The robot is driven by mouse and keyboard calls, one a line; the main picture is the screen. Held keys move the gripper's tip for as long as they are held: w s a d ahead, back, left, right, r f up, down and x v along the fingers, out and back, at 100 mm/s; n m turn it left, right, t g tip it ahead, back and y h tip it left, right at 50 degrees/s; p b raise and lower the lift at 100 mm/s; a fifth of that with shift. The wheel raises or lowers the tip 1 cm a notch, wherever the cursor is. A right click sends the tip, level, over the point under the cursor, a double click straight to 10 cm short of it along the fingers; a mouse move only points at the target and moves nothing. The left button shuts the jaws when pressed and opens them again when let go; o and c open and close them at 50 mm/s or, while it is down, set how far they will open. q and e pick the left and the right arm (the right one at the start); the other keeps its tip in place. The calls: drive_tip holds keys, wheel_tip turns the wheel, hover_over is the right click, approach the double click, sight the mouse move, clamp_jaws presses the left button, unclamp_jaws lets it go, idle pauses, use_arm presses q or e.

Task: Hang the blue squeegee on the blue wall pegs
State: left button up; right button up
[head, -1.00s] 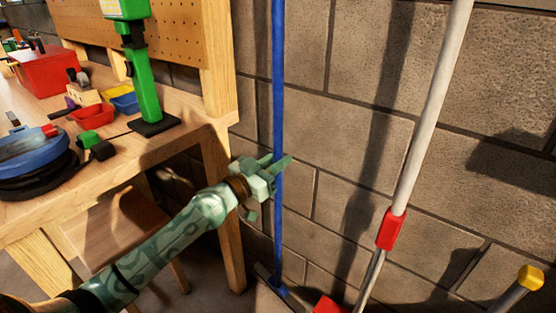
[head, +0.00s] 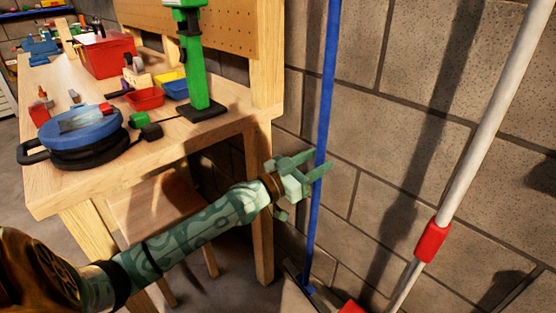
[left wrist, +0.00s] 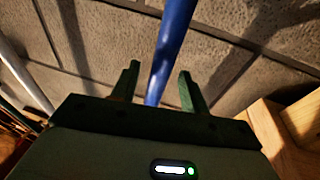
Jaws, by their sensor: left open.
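The blue squeegee (head: 325,110) stands nearly upright against the block wall, its foot on the floor at the bottom of the head view. My left gripper (head: 312,164) is open at the squeegee's shaft, to the right of the workbench leg. In the left wrist view the blue shaft (left wrist: 170,50) passes between the two spread fingers of the gripper (left wrist: 159,88), which are not closed on it. The squeegee's top end is out of the frame. The blue wall pegs are not in view. My right gripper is not in view.
A wooden workbench (head: 180,148) stands at left with a red box (head: 105,57), a blue coiled reel (head: 82,132) and a green tool (head: 193,60). A white pole with a red collar (head: 432,241) leans at right. Bare block wall lies between.

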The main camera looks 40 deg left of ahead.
use_arm(q)
drive_tip(key=p+v, duration=0.2)
drive_tip(key=v, duration=1.2)
drive_tip(key=shift+s, duration=0.4)
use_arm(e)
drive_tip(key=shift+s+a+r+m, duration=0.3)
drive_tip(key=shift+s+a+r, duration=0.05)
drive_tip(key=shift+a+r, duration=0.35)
use_arm(q)
drive_tip(key=shift+a, duration=0.1)
